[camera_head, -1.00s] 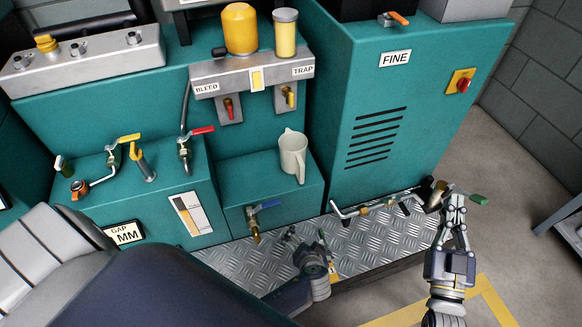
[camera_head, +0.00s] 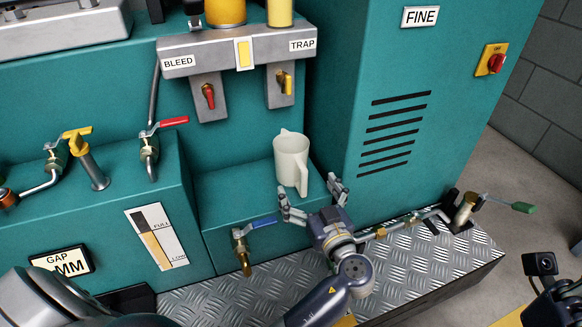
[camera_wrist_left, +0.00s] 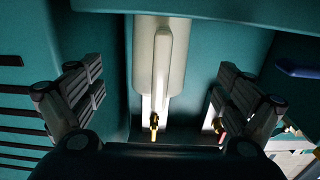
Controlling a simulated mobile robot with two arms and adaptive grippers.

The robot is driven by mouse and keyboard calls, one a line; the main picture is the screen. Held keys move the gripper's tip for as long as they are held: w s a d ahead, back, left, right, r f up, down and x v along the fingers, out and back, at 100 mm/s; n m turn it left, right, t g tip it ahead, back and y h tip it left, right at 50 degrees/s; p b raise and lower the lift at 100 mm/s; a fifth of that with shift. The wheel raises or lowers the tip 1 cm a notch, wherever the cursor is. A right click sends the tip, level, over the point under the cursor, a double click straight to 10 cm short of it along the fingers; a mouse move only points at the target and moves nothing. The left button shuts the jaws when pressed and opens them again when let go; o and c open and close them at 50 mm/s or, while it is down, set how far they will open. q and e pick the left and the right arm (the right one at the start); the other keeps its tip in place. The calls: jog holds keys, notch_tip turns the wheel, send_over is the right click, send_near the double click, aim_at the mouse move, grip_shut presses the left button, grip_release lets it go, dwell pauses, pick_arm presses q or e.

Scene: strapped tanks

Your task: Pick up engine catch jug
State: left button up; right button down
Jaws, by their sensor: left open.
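The cream jug (camera_head: 289,158) stands upright on a low teal ledge, its handle facing my left gripper. My left gripper (camera_head: 311,196) is open and empty, with its fingers spread just in front of the jug's lower part. In the left wrist view the jug (camera_wrist_left: 152,62) shows between the two open fingers (camera_wrist_left: 155,95), its handle toward the camera. I see no finger touching it. Part of my right wrist shows at the lower right edge of the head view, without its fingers.
A blue-handled tap (camera_head: 240,240) sticks out from the ledge front, left of my left gripper. The teal cabinet (camera_head: 400,100) rises right of the jug. Bleed and trap valves hang above.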

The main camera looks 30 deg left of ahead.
aim_at(297, 169)
pick_arm(q)
jog(key=x, duration=0.3)
jog(key=shift+w+a, duration=0.2)
jog(key=shift+r+b+x, duration=0.2)
jog(key=shift+b+x, duration=0.35)
jog(key=shift+x, duration=0.8)
jog(key=shift+r+b+x, duration=0.2)
jog(key=shift+b+x, duration=0.3)
jog(key=shift+x, duration=0.85)
jog(key=shift+s, duration=0.1)
jog(key=c, duration=1.3)
